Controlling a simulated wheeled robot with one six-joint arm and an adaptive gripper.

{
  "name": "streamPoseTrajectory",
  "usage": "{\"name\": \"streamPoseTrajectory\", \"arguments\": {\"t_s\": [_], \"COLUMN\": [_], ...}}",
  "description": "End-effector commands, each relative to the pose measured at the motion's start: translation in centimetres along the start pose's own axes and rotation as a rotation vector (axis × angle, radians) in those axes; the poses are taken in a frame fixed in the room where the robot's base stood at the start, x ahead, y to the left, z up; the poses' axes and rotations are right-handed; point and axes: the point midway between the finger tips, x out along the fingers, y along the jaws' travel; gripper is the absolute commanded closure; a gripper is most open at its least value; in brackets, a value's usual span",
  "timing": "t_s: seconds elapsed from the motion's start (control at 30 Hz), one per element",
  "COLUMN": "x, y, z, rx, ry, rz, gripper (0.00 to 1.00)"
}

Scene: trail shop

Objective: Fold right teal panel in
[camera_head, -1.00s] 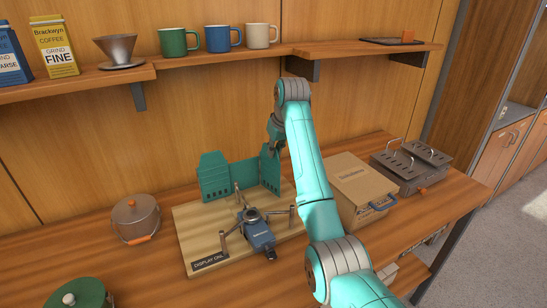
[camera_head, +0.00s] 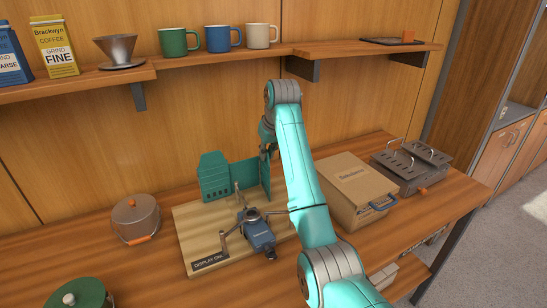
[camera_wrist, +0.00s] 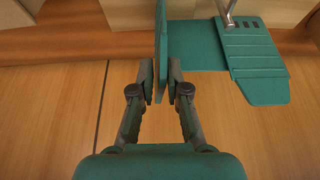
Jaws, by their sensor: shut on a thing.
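The teal windscreen stands at the back of a wooden display board. Its left panel (camera_head: 214,177) with slots and its middle panel (camera_head: 246,178) stand upright. The right teal panel (camera_head: 265,172) sticks out toward the front at an angle to the middle one. In the wrist view the right panel (camera_wrist: 161,48) shows nearly edge-on between my fingers. My gripper (camera_wrist: 162,92) is shut on this panel near its upper edge. In the head view my gripper (camera_head: 267,151) is partly hidden behind my arm.
A burner stove with a blue canister (camera_head: 258,233) and spread legs sits on the board (camera_head: 199,232) before the panels. A cardboard box (camera_head: 352,185) stands close right of my arm. A lidded pot (camera_head: 135,219) is left. The mug shelf (camera_head: 230,57) is above.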

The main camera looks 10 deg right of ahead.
Motion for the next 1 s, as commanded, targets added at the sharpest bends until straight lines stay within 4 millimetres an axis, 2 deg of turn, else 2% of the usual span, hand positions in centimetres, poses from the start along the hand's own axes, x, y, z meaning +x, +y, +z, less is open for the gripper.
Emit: {"name": "streamPoseTrajectory", "arguments": {"t_s": [0.2, 0.6, 1.0], "x": [0.1, 0.2, 0.5], "y": [-1.5, -1.8, -3.7], "z": [-0.2, -0.2, -1.1], "rx": [-0.002, -0.001, -0.001], "ry": [0.0, -0.001, 0.0], "rz": [-0.001, -0.001, -0.001], "gripper": [1.0, 1.0, 1.0]}}
